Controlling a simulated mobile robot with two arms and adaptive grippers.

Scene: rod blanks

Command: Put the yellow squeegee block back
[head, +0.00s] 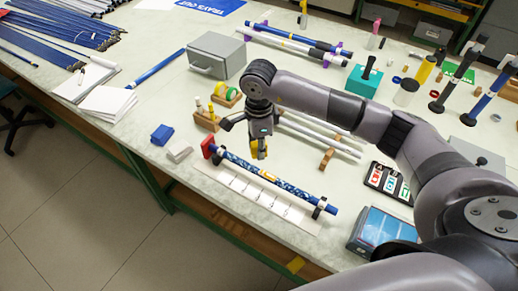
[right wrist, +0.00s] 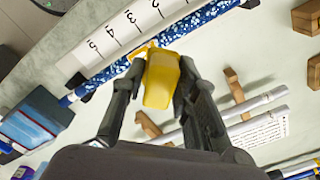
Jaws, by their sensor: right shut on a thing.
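The yellow squeegee block (right wrist: 161,80) is between the two fingers of my right gripper (right wrist: 160,72) in the right wrist view. In the head view my right gripper (head: 258,146) points down, with the yellow block (head: 260,150) at its tips. The gripper is shut on the block and holds it close to the blue patterned rod (head: 250,171). Whether the block touches the rod I cannot tell. The rod lies along a white numbered ruler board (head: 238,187), with a red stop at its left end. My left gripper is not in view.
Wooden holders (head: 207,119) with small items stand left of my gripper. A blue block (head: 162,134) and a grey block (head: 180,150) lie near the front edge. White rods rest on wooden supports (head: 327,159) to the right. A blue box (head: 378,232) stands at the right front.

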